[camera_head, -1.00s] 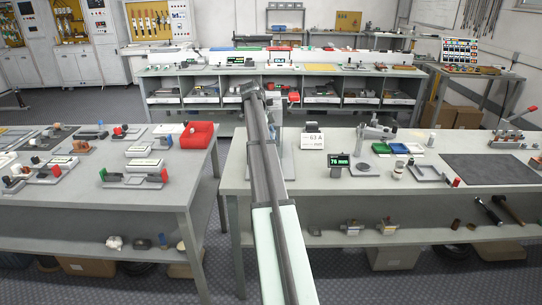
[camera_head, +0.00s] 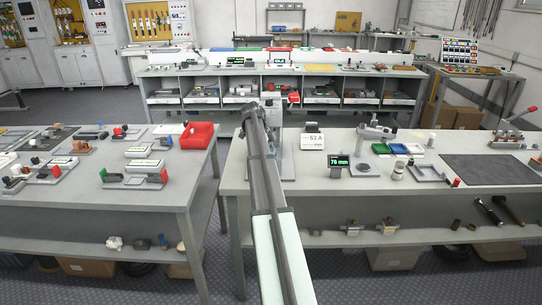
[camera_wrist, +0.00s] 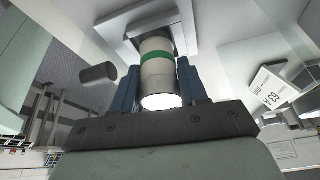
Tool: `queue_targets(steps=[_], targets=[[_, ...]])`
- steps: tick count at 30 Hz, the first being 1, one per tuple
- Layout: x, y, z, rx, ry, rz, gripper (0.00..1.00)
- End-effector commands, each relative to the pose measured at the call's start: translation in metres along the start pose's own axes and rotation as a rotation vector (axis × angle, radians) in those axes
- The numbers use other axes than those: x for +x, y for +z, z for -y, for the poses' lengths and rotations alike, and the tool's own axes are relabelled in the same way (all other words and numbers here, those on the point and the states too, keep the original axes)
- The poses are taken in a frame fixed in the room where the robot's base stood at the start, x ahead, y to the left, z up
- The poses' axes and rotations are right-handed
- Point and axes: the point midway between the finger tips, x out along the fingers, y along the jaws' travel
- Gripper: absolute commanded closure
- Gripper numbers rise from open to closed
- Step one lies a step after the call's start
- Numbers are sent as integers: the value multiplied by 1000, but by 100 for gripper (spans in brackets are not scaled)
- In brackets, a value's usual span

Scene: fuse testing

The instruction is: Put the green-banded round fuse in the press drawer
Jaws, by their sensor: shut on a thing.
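The green-banded round fuse (camera_wrist: 158,78) is a pale cylinder with a green ring near its middle. In the wrist view it stands between the two blue fingers of my gripper (camera_wrist: 158,68), which is shut on it. The far end of the fuse points at a pale grey squared frame (camera_wrist: 190,28), which looks like part of the press or its drawer. I cannot tell whether they touch. In the head view the grey press (camera_head: 269,104) stands at the back of the right bench, partly behind my arm. The fuse and fingers are hidden there.
A white "63 A" card (camera_head: 312,141) stands right of the press, also in the wrist view (camera_wrist: 270,92). A display reading 76 mm (camera_head: 339,161) is nearer the front. A dark cylinder (camera_wrist: 97,73) shows left of the fuse. A red bin (camera_head: 197,135) sits on the left bench.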

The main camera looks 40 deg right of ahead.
Motion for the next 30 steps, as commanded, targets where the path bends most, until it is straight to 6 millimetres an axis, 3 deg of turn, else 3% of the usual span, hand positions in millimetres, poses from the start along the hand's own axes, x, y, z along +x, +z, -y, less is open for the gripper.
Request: queue_targets(steps=[4, 5, 12, 23, 30], targets=[[2, 1, 0, 0, 0, 0, 99], [2, 1, 0, 0, 0, 0, 55], [2, 1, 0, 0, 0, 0, 32], [-3, 0, 0, 0, 0, 0, 32], [-39, 1, 2, 0, -2, 0, 32]])
